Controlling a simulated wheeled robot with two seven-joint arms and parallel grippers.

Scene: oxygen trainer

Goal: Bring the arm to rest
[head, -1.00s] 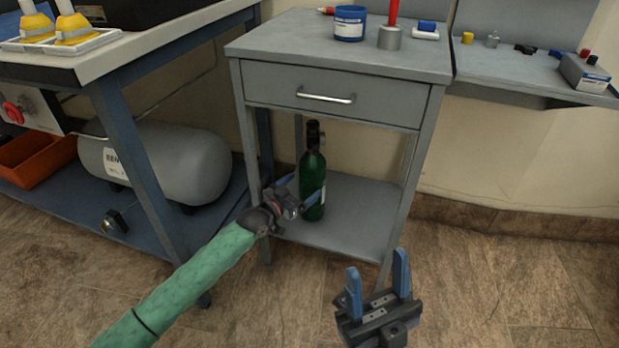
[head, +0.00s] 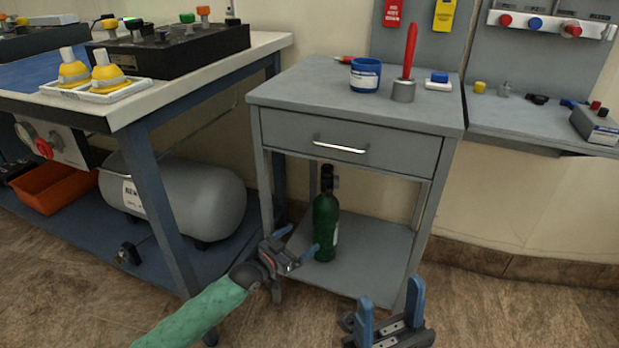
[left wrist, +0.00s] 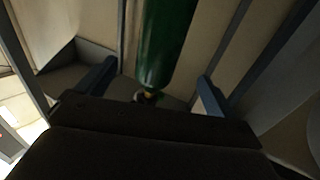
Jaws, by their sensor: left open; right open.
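My left gripper (head: 298,246) is open in front of the grey cart's lower shelf, with its arm in a green sleeve coming in from below. A green bottle (head: 326,222) with a dark neck stands upright on that shelf (head: 375,258), just behind the left gripper. In the left wrist view the bottle (left wrist: 165,45) shows beyond and between the open blue fingers (left wrist: 155,90); no grip on it is visible. My right gripper (head: 391,302) is open and empty at the lower edge of the head view, in front of the cart.
The cart's drawer (head: 345,143) is closed. A blue tub (head: 365,75) and a red-handled tool in a grey holder (head: 404,88) stand on its top. A workbench (head: 200,88) with a grey tank (head: 190,198) below stands left. A wall shelf (head: 535,125) is at right.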

